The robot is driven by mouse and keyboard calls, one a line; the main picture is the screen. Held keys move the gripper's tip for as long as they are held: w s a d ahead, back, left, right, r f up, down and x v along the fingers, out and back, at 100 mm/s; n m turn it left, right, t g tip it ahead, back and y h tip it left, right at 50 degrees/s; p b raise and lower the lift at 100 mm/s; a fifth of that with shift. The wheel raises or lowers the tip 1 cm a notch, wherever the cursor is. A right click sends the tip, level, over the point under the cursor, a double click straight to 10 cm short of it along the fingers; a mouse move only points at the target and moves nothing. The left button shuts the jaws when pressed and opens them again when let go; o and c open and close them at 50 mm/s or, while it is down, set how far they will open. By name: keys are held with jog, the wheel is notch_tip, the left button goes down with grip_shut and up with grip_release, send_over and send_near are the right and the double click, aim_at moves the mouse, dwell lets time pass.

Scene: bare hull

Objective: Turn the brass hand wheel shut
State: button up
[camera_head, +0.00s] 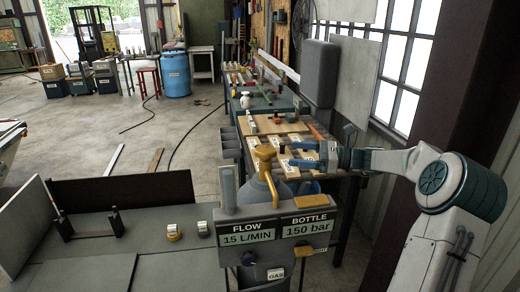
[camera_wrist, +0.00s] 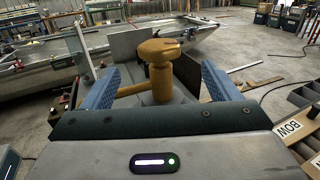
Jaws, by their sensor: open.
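The brass hand wheel (camera_head: 265,153) is a yellow disc on a thick stem, atop a grey bottle (camera_head: 257,192) partly hidden by a sign panel. My gripper (camera_head: 292,155) is to the right of the wheel, its blue fingers open and pointing at it, with a small gap. In the wrist view the hand wheel (camera_wrist: 160,47) and its stem stand upright ahead, framed between the fingers of my gripper (camera_wrist: 160,70), touching neither. A brass side arm runs left from the stem, partly hidden by the left finger. Nothing is held.
The sign panel (camera_head: 285,213) reads FLOW 15 L/MIN and BOTTLE 150 bar, with a yellow-orange bar (camera_head: 312,252) below. A long workbench (camera_head: 265,103) with labelled boards lies behind. A grey hull deck (camera_head: 95,240) with upright plates is at left. The floor beyond is mostly open.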

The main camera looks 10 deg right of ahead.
aim_at(260, 149)
jog(key=p+x, duration=0.2)
jog(key=x, duration=1)
jog(key=shift+s, duration=0.1)
jog(key=c, duration=1)
